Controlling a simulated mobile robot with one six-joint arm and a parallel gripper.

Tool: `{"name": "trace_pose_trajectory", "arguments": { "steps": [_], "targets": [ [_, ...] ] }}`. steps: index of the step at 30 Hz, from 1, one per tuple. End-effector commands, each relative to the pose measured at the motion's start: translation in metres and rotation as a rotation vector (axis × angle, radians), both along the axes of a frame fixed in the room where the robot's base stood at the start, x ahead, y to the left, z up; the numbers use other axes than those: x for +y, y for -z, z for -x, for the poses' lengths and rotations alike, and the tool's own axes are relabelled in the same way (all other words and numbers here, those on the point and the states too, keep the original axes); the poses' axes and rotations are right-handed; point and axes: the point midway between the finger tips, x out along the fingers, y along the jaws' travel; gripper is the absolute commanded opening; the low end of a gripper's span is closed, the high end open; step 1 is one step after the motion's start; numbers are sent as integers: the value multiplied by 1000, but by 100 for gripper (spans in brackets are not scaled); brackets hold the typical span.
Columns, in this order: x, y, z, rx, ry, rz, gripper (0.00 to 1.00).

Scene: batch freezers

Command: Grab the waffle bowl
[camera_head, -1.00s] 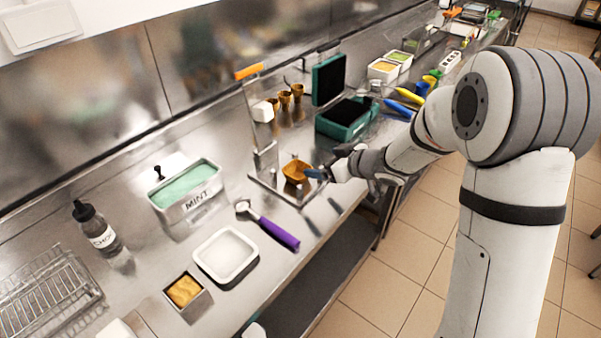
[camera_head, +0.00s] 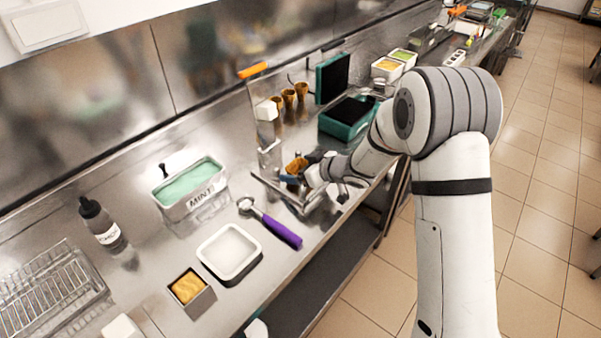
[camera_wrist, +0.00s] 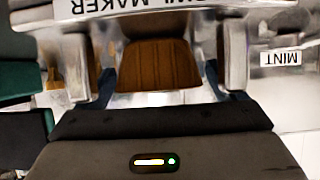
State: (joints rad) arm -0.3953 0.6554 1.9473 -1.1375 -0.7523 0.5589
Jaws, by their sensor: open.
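The waffle bowl (camera_head: 297,165) is golden brown with a ribbed side. It sits on the metal stand of the bowl maker (camera_head: 268,155), partly covered by my arm in the head view. In the wrist view the waffle bowl (camera_wrist: 158,66) shows upside down between my two blue fingertips. My gripper (camera_wrist: 163,90) is open, one finger on each side of the bowl, with gaps to it that look small. Whether a finger touches it cannot be told. In the head view my gripper (camera_head: 293,180) is small and reaches in from the right.
A mint tub (camera_head: 190,190), a purple-handled scoop (camera_head: 272,223) and a white tray (camera_head: 230,252) lie left of and nearer than the bowl maker. Several cones (camera_head: 288,98) stand behind it. A teal box (camera_head: 348,118) is to the right. The counter edge is close to my arm.

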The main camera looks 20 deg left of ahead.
Motion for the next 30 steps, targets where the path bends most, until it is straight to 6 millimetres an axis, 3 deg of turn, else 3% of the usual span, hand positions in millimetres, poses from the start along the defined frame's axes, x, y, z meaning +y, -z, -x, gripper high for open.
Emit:
{"name": "trace_pose_trajectory", "arguments": {
  "steps": [18, 26, 30],
  "targets": [
    [-1, 0, 0, 0, 1, 0, 44],
    [-1, -2, -1, 0, 2, -1, 43],
    [-1, -19, -1, -4, 2, -1, 43]
  ]
}}
